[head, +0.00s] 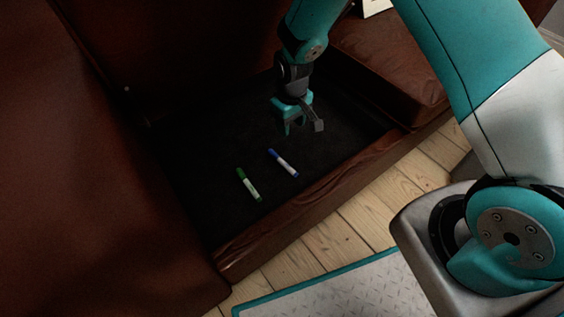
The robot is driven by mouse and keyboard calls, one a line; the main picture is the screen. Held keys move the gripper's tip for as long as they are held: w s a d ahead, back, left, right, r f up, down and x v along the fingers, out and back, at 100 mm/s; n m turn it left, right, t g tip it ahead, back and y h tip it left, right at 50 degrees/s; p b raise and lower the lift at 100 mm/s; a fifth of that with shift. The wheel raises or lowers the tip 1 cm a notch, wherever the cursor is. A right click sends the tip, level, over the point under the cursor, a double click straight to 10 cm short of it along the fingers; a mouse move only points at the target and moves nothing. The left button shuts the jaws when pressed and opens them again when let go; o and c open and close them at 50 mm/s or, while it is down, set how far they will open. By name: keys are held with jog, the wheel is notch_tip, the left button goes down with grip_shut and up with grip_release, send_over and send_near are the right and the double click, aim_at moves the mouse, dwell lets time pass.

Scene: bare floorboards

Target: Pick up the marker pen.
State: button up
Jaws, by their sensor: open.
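Two marker pens lie on a dark, recessed surface within the brown leather furniture in the head view. One is a white marker pen with a green cap (249,185). The other is a white marker pen with blue ends (283,163), a little to its right and farther back. They lie apart, roughly parallel. My gripper (303,130) is above the dark surface, behind and slightly right of the blue marker pen. It points down, open, with nothing between its fingers. Its height above the surface is hard to tell.
The dark surface (195,150) is bordered by a brown leather front edge (300,217), a large leather side (70,200) at left and a leather cushion (385,65) at right. Wooden floorboards (350,228) show in front. A white object (376,7) sits at the top edge, partly cut off.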

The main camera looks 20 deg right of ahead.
jog(key=b, duration=0.7)
send_over(286, 165)
jog(key=f, duration=1.3)
jog(key=shift+s+d+f, duration=0.1)
jog(key=shift+s+d, duration=0.05)
jog(key=shift+d, duration=0.1)
jog(key=f+b, duration=0.3)
jog(key=f, duration=0.2)
jog(key=shift+w+a+f+b, duration=0.15)
jog(key=shift+w+a+b, duration=0.05)
jog(key=shift+b, duration=0.15)
jog(key=shift+c, duration=0.5)
grip_shut()
